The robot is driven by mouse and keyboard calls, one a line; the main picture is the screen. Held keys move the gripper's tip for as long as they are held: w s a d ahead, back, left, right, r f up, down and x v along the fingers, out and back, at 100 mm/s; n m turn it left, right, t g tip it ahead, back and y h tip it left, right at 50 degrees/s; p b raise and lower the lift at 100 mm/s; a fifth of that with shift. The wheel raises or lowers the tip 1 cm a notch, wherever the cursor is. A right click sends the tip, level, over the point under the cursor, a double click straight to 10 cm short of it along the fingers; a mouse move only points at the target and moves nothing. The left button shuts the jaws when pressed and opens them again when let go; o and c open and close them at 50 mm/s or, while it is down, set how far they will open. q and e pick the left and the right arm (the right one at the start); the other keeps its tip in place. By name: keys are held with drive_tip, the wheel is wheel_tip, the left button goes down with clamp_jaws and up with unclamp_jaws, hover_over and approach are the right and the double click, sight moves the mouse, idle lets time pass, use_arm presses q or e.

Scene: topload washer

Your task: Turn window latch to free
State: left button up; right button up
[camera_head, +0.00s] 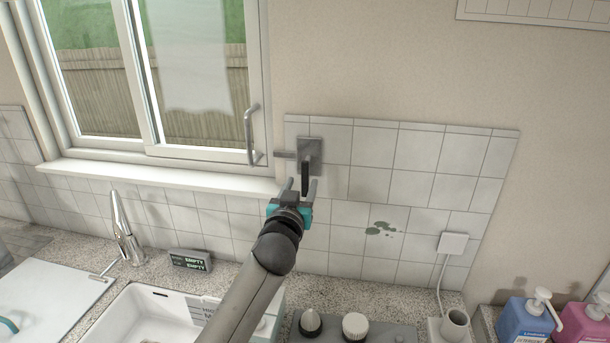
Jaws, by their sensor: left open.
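The window latch (309,157) is a grey plate on the tiled wall just right of the window frame. Its dark handle (305,178) hangs downward, and a short grey bar (285,154) reaches from the plate left toward the window frame. The window (165,80) has a light frame and a curved grey pull handle (250,135). My left gripper (300,188) is open, its fingers pointing up, with the lower end of the latch handle appearing between the fingertips. Whether they touch it I cannot tell. My right gripper is out of view.
Below are a sink (140,318), a tap (125,230), a small dark sign (190,262) and a panel with knobs (355,326). A white wall box with a cord (453,243) and blue (526,318) and pink (585,322) bottles stand right.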

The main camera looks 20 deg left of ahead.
sight(305, 178)
use_arm(q)
drive_tip(key=shift+x, duration=2.45)
clamp_jaws()
